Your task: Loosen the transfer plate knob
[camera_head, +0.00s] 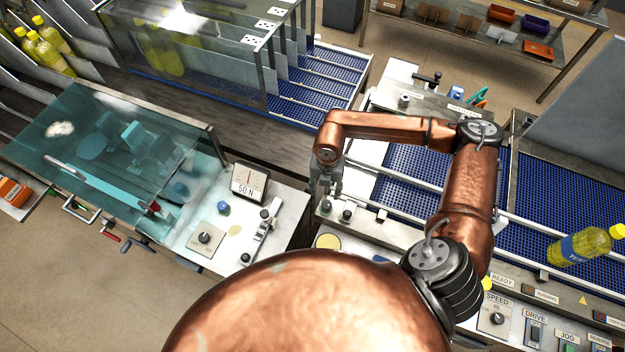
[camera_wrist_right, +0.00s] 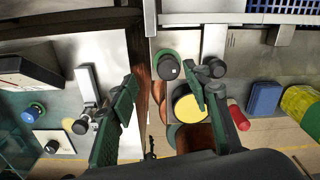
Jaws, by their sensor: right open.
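My right gripper (camera_head: 327,196) hangs fingers-down over the gap between the left bench and the conveyor's front edge. It is open and empty; its two green-padded fingers also show in the right wrist view (camera_wrist_right: 160,78). Two dark knobs are close to it: one black knob (camera_wrist_right: 168,67) lies between the fingers, towards the right finger, and another knob (camera_wrist_right: 216,67) is just beyond that finger. In the head view a black knob (camera_head: 347,215) stands just right of the fingertips. I cannot tell which is the transfer plate knob, nor whether any finger touches one. My left gripper is out of view.
A yellow disc (camera_head: 328,241) lies below the knobs. The left bench has a 50 N gauge (camera_head: 249,182), a blue button (camera_head: 223,208) and a teal clear cover (camera_head: 105,140). A yellow bottle (camera_head: 583,246) lies on the blue conveyor (camera_head: 405,200); a control panel (camera_head: 535,320) is at lower right.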

